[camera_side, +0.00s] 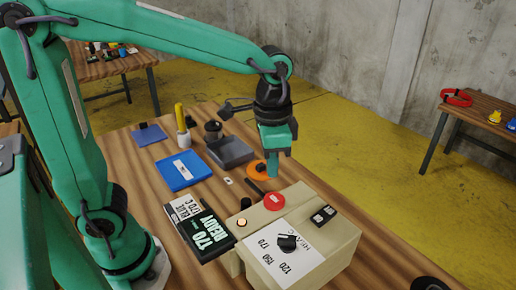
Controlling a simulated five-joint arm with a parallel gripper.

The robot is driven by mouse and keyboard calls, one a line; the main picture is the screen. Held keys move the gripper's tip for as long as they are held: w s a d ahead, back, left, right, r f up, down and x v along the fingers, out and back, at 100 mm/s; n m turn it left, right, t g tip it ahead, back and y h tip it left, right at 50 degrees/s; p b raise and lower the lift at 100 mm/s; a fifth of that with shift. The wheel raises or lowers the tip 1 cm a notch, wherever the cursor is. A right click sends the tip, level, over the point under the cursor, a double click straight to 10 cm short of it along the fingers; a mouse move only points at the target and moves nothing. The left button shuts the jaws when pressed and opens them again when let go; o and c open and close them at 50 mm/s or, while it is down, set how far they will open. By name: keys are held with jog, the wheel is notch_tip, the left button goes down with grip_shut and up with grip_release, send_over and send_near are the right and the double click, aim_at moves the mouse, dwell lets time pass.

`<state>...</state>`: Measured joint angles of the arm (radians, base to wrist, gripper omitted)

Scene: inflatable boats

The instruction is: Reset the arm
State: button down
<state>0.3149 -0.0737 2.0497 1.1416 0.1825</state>
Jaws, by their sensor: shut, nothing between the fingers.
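My gripper (275,163) is green and points down over the table, above and behind the beige control box (335,242). Its fingers look closed together, with nothing seen between them. The arm reaches in from the left, with its wrist bent downward. An orange disc (257,169) lies on the table close to the fingertips. I cannot tell whether the fingers touch it.
The beige box has a black dial (287,242) and a red round part (274,201). A blue pad (183,171), grey block (230,151) and yellow-handled tool (181,118) stand behind. Another table (478,110) is at right.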

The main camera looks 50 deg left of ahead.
jog(key=s+a+r+n+t, duration=0.2)
jog(key=s+a+n+t, duration=0.3)
jog(key=s+a, duration=0.4)
jog(key=shift+a+r+n, duration=0.3)
jog(key=shift+a, duration=0.35)
jog(key=shift+s, duration=0.1)
dwell(2.9)
